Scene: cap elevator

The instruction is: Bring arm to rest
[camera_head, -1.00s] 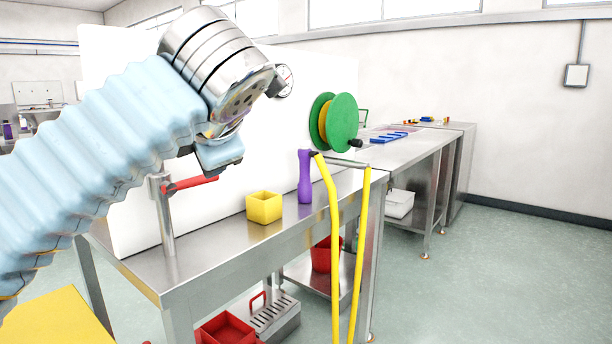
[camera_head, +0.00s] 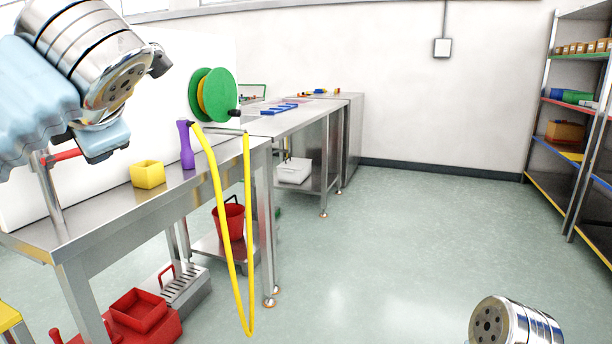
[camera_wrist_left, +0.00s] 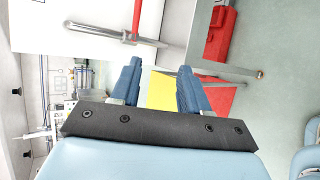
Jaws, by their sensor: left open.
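My left arm comes in from the left in the head view, raised above the near end of the metal workbench (camera_head: 95,217). Its silver joint and a pale blue part show there, but its fingertips cannot be made out. In the left wrist view my left gripper (camera_wrist_left: 157,82) is open, with two blue fingers apart and nothing held between them. A silver round arm part, like the joint on my left arm, shows at the bottom right of the head view. My right gripper is out of view.
The bench holds a yellow box (camera_head: 148,175), a purple handle (camera_head: 186,146) and a green reel (camera_head: 213,95). A yellow hose (camera_head: 220,215) hangs in front. Red bins (camera_head: 139,311) sit below. Shelves (camera_head: 575,120) stand at right. The middle floor is clear.

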